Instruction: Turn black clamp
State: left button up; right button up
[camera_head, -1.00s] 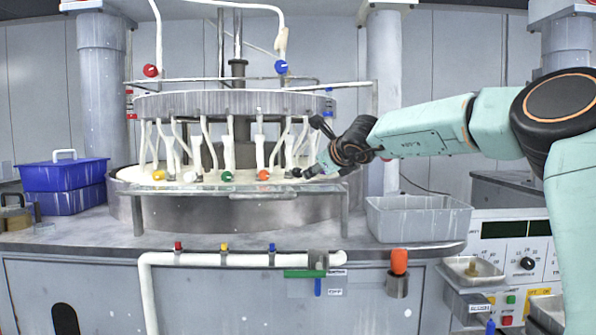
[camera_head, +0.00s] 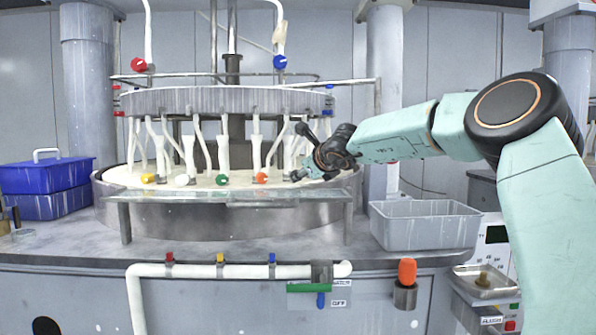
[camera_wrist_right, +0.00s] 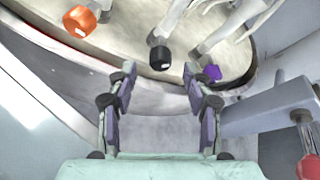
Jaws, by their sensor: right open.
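The black clamp (camera_wrist_right: 160,57) is a dark round cap on a white hose end, at the top middle of the right wrist view, near the platen's rim. My right gripper (camera_wrist_right: 163,86) is open and empty. Its two fingers point toward the black clamp, with the clamp just beyond the tips and roughly between them. I see no contact. In the head view my right gripper (camera_head: 303,174) reaches in from the right to the platen's right front edge, where it is hard to separate from the dark clamp. My left gripper is not in view.
An orange clamp (camera_wrist_right: 80,21) and a purple clamp (camera_wrist_right: 207,74) flank the black one. Green (camera_head: 222,180), white and yellow clamps lie farther left. A glass shelf (camera_head: 235,196) runs in front. A grey bin (camera_head: 425,226) stands at right.

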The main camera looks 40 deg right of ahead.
jog(key=p+x, duration=0.2)
jog(key=x, duration=0.2)
jog(key=shift+w+d+p, duration=0.15)
jog(key=shift+p, duration=0.15)
jog(key=shift+c, duration=0.8)
grip_shut()
